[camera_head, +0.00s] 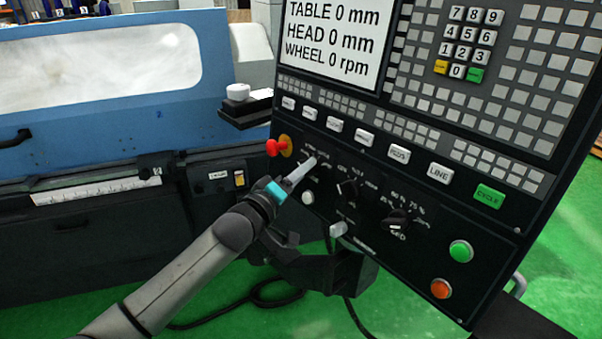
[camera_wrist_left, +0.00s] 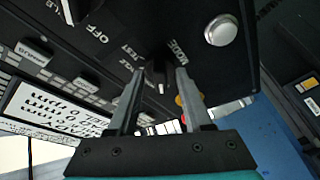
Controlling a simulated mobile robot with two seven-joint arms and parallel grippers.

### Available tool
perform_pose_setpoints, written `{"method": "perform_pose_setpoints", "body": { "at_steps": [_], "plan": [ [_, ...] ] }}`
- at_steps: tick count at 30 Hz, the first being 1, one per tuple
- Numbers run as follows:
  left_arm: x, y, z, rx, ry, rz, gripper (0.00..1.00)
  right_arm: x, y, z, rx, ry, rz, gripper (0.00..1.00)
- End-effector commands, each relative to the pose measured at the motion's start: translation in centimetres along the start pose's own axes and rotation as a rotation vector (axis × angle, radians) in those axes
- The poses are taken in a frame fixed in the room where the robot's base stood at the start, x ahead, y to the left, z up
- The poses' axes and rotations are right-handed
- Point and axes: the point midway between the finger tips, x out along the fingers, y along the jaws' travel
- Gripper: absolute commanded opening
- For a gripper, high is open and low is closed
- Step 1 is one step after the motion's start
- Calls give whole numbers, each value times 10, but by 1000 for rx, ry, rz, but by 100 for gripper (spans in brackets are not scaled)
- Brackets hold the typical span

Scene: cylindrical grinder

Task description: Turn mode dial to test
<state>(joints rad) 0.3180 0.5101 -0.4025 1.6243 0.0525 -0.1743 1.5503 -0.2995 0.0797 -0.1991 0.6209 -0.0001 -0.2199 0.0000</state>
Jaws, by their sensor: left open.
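My left gripper (camera_head: 308,163) reaches the control panel (camera_head: 420,262) from the left, its fingertips at the leftmost dial position. In the left wrist view the two fingers (camera_wrist_left: 161,72) stand apart, on either side of a dark area (camera_wrist_left: 158,60) between the MODE and TEST labels. That dark area seems to be the mode dial; its pointer direction is not clear. The labels OFF, TEST, CYCLE and MODE are printed around it. I cannot tell whether the fingers touch the dial. My right gripper is not in view.
A red emergency knob (camera_head: 277,146) sits just left of my fingers. Other dials (camera_head: 347,188) (camera_head: 397,222) are to the right. A white button (camera_head: 307,198) is below. Green (camera_head: 460,251) and orange (camera_head: 440,288) buttons sit at the lower right. The screen (camera_head: 335,40) is above.

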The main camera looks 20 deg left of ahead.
Motion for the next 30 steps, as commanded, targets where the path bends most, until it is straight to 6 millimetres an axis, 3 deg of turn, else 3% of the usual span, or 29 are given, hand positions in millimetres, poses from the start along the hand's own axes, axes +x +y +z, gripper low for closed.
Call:
{"method": "perform_pose_setpoints", "body": {
  "at_steps": [2, 15, 30],
  "plan": [
    [0, 0, 0, 0, 0, 0, 50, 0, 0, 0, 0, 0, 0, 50],
    [0, 0, 0, 0, 0, 0, 0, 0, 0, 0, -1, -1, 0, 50],
    [0, -1, 0, 8, 0, 2, 0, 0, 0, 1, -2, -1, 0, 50]
  ]
}}
